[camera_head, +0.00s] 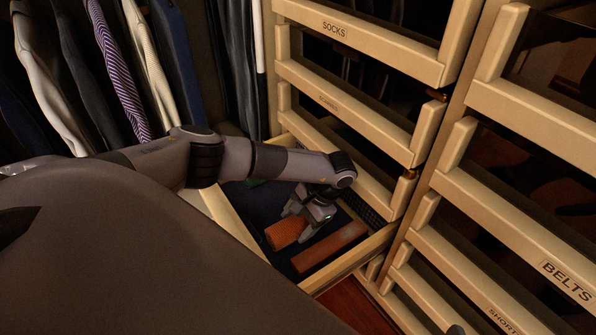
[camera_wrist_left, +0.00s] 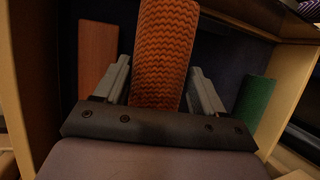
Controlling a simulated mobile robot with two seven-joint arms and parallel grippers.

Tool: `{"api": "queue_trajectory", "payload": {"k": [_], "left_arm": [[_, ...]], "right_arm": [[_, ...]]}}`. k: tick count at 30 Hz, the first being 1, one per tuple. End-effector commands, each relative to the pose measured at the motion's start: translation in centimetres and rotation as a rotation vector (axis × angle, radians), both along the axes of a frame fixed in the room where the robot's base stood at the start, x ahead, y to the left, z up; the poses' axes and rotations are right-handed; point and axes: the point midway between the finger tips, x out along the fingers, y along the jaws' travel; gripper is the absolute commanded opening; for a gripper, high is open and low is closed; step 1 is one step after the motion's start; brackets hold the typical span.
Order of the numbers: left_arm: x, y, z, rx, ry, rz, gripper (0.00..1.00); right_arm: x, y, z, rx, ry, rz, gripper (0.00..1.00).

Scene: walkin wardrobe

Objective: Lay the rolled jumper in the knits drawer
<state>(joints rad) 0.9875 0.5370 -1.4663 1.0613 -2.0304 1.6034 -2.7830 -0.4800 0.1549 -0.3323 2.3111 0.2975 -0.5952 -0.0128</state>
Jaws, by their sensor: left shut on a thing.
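The rolled jumper (camera_head: 287,232) is an orange ribbed knit roll. In the left wrist view the jumper (camera_wrist_left: 165,50) lies between the two fingers of my left gripper (camera_wrist_left: 162,92), which is shut on it. In the head view my left gripper (camera_head: 308,212) points down inside an open drawer (camera_head: 352,258) with a dark floor. The jumper is within the drawer's walls, but I cannot tell whether it touches the floor. No label shows on this drawer.
A green roll (camera_wrist_left: 254,102) lies on the other side. Closed drawer fronts, including one marked SOCKS (camera_head: 340,33), rise above. Hanging clothes (camera_head: 120,80) fill the left.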

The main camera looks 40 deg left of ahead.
Motion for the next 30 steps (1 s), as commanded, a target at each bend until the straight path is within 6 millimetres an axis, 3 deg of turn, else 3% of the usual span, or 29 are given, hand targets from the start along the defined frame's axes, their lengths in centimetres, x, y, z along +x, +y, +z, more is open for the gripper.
{"api": "queue_trajectory", "payload": {"k": [11,19,20,21,30], "left_arm": [[0.0,-0.1,-4.7,-0.001,0.000,0.001,0.35],[0.0,0.0,-5.1,0.000,-0.002,-0.001,0.35],[0.0,0.0,-5.1,0.001,-0.001,-0.001,0.73],[0.0,0.0,-5.2,0.001,-0.001,-0.001,0.80],[0.0,-0.2,-4.9,-0.002,0.001,-0.001,0.80]], "right_arm": [[-0.3,-1.3,-0.4,-0.073,-0.090,-0.025,1.00],[-0.3,-1.5,0.0,-0.085,-0.105,-0.029,1.00],[-0.3,-1.5,-0.1,-0.085,-0.105,-0.029,1.00],[-0.3,-1.5,-0.1,-0.084,-0.105,-0.030,1.00],[-0.3,-1.5,0.1,-0.082,-0.103,-0.028,1.00]]}}
